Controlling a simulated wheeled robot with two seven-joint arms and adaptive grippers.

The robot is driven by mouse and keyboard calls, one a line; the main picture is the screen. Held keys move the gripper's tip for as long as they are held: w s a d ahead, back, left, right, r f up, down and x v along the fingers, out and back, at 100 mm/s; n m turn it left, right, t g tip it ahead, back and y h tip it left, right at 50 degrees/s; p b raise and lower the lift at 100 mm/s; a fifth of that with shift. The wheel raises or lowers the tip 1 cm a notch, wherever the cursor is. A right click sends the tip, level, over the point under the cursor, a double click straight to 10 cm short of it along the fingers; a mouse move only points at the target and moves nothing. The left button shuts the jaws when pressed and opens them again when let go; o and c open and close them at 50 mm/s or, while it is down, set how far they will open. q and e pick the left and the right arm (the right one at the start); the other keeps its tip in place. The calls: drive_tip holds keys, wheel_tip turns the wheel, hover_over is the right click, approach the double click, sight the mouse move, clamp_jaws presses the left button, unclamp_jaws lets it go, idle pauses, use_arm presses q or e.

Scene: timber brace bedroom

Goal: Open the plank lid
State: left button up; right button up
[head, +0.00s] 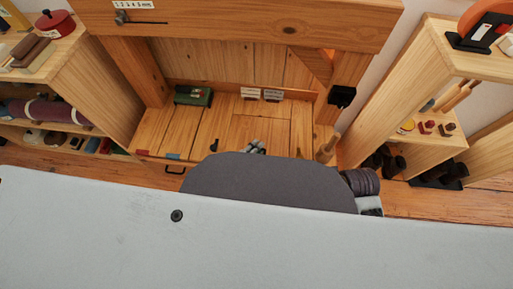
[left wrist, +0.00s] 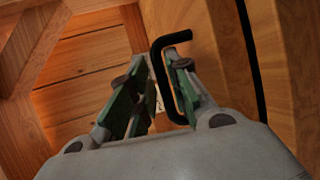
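The planked wooden top (head: 228,132), with panel seams in it, lies flat under the timber frame in the head view; the lid's exact outline is unclear. My left gripper (head: 254,147) shows only as small fingertips over the planks, mostly hidden behind my own arm. In the left wrist view my left gripper (left wrist: 152,88) has its green-sided fingers apart. A black bar handle (left wrist: 158,75) stands between them, with the right finger appearing to lie within its bracket. I cannot tell whether they touch. My right gripper is not in view.
Shelves stand left (head: 92,75) and right (head: 400,90). A heavy beam (head: 240,25) crosses above.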

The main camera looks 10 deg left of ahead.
use_arm(q)
clamp_jaws()
drive_tip(key=shift+w+r, duration=0.15)
drive_tip(key=shift+r, duration=0.05)
idle(0.4)
drive_tip(key=shift+r, duration=0.1)
